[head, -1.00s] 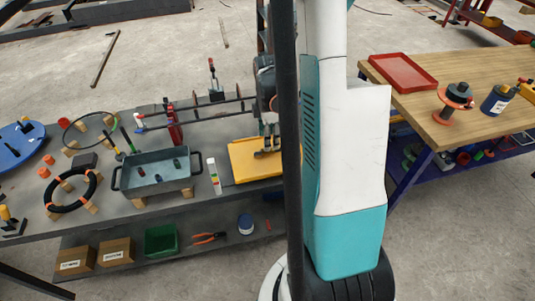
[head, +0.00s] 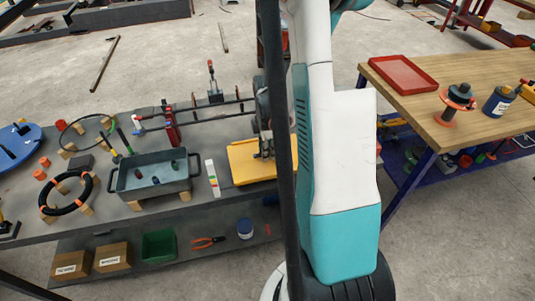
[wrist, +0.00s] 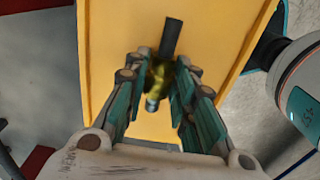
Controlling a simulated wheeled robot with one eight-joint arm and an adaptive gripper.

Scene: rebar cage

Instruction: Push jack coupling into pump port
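In the wrist view, a brass-coloured coupling (wrist: 158,82) with a silvery end lies between the fingertips of my gripper (wrist: 162,72). The fingers are partly closed and appear to touch it on both sides. A short black bar or hose (wrist: 171,36) extends beyond it over a yellow surface (wrist: 225,35). In the head view, my gripper (head: 265,146) is low over the yellow tray or panel (head: 246,168) on the grey bench, partly hidden by a dark post. I cannot make out the pump port in either view.
A grey bin (head: 153,183) stands left of the yellow panel, with a white coloured-label strip (head: 212,176) between them. A red upright (head: 171,128) carrying dark bars stands behind. A black ring (head: 66,192) lies at the left. A wooden table (head: 425,105) is at the right.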

